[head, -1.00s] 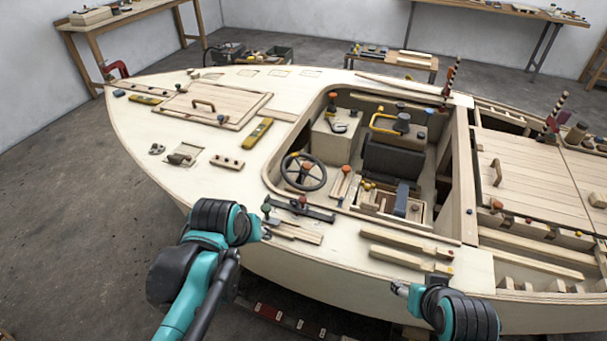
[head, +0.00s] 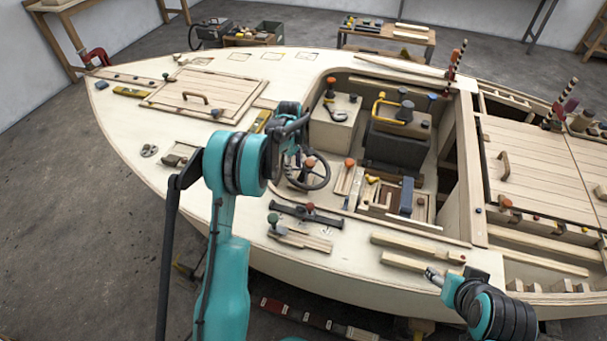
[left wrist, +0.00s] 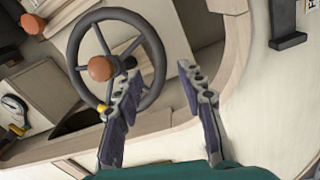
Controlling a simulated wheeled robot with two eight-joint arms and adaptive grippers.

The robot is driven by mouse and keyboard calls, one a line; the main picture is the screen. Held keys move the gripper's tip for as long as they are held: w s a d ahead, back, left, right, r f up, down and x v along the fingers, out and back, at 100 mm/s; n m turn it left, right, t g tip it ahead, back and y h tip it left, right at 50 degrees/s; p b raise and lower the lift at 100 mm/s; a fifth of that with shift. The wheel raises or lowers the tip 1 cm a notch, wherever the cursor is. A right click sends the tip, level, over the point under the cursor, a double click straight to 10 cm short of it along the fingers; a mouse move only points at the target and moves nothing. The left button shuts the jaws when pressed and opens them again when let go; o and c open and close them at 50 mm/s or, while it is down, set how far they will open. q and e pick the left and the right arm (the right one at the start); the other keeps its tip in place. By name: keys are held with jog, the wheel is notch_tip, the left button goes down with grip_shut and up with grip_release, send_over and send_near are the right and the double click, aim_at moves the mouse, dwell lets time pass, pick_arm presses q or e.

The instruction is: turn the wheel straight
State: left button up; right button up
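The dark steering wheel (head: 322,180) stands at the left side of the open cockpit, partly hidden by my left gripper in the head view. In the left wrist view the wheel (left wrist: 159,62) shows its ring, spokes and a round orange-brown knob (left wrist: 101,68) near the hub. My left gripper (left wrist: 160,72) is open, its two fingers apart. The left finger overlaps the lower right of the rim in that view; contact cannot be told.
A dark bar-shaped tool (head: 305,214) and wooden strips (head: 306,241) lie on the near deck. A seat (head: 395,147) and a wooden box (head: 333,128) stand inside the cockpit. A hatch with a handle (head: 195,97) is on the foredeck.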

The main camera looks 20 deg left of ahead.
aim_at(295, 181)
pick_arm(q)
jog(key=shift+w+f, duration=0.1)
jog(key=shift+f, duration=0.45)
jog(key=f+b, duration=0.2)
jog(key=f, duration=0.5)
jog(key=shift+w+b, duration=0.2)
jog(key=shift+b, duration=0.1)
grip_shut()
